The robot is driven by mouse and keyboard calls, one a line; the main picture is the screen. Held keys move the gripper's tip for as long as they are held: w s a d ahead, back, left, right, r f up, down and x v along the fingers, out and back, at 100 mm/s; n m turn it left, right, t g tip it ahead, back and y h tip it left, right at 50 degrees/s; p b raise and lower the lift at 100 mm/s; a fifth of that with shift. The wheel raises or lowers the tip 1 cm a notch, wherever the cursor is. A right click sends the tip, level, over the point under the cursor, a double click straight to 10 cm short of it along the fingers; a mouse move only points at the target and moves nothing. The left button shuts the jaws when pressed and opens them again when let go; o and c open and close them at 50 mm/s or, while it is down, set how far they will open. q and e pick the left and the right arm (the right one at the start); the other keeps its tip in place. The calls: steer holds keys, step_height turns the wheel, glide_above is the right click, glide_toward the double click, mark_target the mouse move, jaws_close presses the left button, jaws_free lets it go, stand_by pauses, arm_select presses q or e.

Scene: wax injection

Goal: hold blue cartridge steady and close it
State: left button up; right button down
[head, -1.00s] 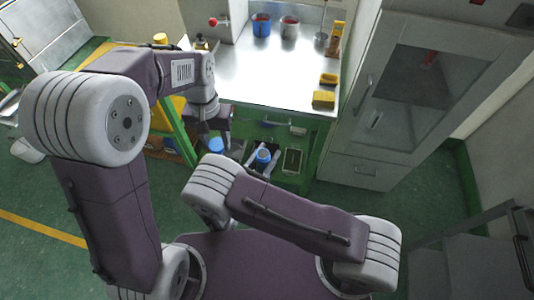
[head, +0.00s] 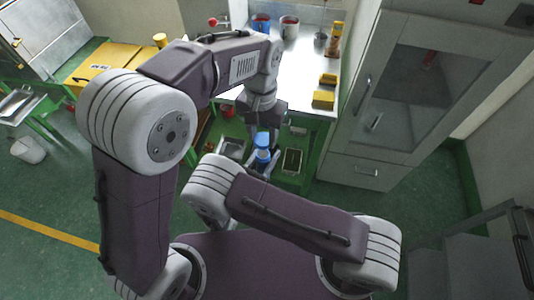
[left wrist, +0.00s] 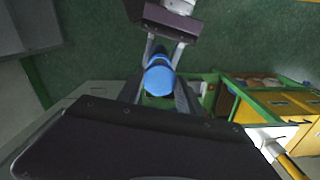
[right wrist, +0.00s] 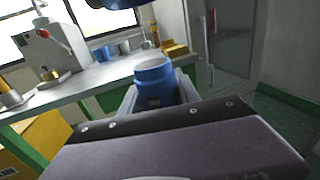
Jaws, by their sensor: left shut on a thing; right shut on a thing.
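The blue cap (head: 262,138) is between the fingers of my left gripper (left wrist: 159,88), which is shut on it. It also shows as a light blue disc in the left wrist view (left wrist: 158,77). The blue cartridge (head: 262,156) stands upright in my right gripper (right wrist: 158,96), which is shut on its sides. In the right wrist view the cartridge (right wrist: 155,86) shows an open round top. A dark blue shape, probably the cap, hangs at the top edge there, apart from the cartridge. In the head view the cap looks just above the cartridge. My left gripper partly hides behind its arm.
A metal-topped bench (head: 300,70) stands behind, with a blue cup (head: 261,24), a grey cup (head: 289,28) and yellow blocks (head: 324,97). A grey cabinet (head: 400,100) stands at right. A tray (head: 291,160) is near the cartridge.

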mark_target(263, 154)
arm_select(q)
steer(key=shift+f, duration=1.65)
steer(key=shift+s, duration=0.1)
steer(key=shift+f, duration=0.85)
steer(key=shift+f, duration=0.55)
